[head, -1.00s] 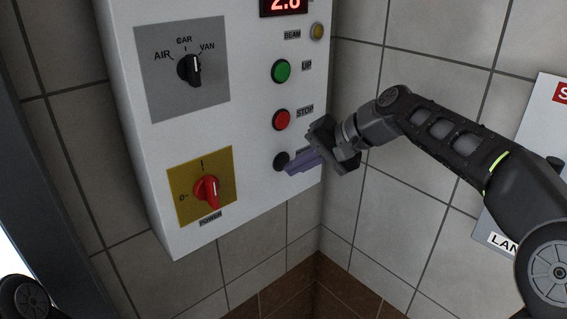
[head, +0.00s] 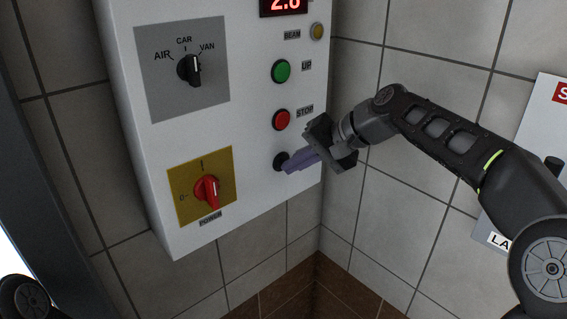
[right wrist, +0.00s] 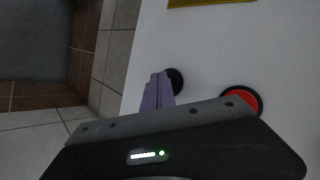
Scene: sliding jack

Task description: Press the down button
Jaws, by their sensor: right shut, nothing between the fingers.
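The down button is a dark round button (head: 281,160) low on the white control box (head: 250,215), below the red STOP button (head: 282,120). My right gripper (head: 289,168) is shut and empty, with its purple fingertips at the dark button in the head view. In the right wrist view, the fingers (right wrist: 156,88) lie beside the dark button (right wrist: 175,78), partly overlapping it. I cannot tell whether they touch it. The button's label is hidden behind the gripper. My left gripper is not in view.
Above are the green UP button (head: 281,71), a BEAM lamp (head: 316,31) and a red display (head: 284,5). A selector knob (head: 190,69) and a red POWER switch (head: 207,192) are at left. A second panel (head: 545,110) hangs on the right wall.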

